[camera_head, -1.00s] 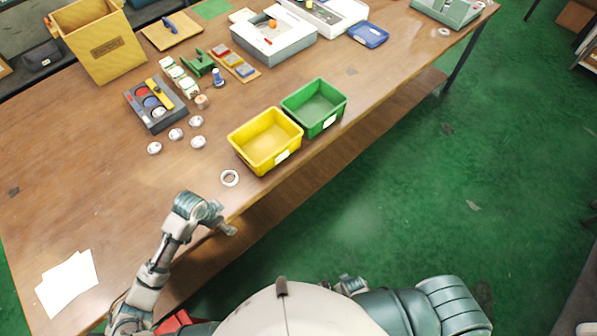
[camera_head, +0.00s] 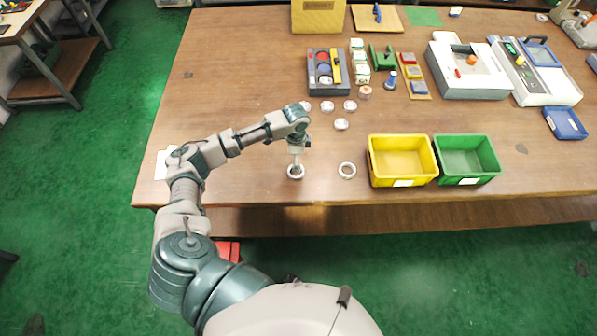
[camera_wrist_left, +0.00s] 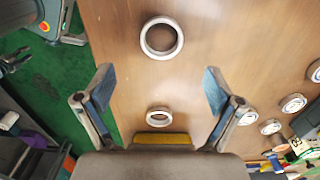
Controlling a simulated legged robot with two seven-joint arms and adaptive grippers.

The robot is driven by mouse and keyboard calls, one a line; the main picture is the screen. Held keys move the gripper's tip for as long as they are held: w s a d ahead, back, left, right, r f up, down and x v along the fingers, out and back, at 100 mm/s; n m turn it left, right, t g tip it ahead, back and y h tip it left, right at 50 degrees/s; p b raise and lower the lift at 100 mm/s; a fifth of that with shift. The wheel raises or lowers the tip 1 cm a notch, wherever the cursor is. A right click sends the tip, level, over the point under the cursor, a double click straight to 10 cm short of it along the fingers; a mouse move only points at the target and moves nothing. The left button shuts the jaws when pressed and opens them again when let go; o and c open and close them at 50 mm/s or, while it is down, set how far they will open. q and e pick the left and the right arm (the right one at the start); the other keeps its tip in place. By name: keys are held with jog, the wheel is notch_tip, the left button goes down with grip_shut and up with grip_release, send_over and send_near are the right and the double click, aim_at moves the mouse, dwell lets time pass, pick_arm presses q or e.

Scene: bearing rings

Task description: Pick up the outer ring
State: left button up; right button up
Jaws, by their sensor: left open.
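Two pale metal rings lie flat on the wooden table near its front edge. The left ring (camera_head: 296,172) is under my left gripper (camera_head: 297,164). The right ring (camera_head: 347,170) lies a little to its right, left of the yellow bin. Both show in the left wrist view: a larger-looking ring (camera_wrist_left: 162,38) at the top and a smaller-looking one (camera_wrist_left: 158,117) nearer the palm. My right gripper is out of view.
The yellow bin (camera_head: 402,184) and green bin (camera_head: 468,179) stand to the right at the front edge. Bare table surrounds the rings.

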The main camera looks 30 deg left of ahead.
pick_arm(q)
jog(key=f, duration=0.4)
jog(key=shift+a, duration=0.4)
jog(key=f, duration=0.4)
jog(key=shift+w+d, duration=0.1)
jog(key=shift+d, duration=0.3)
jog(key=shift+a, duration=0.25)
jog(key=c, duration=1.3)
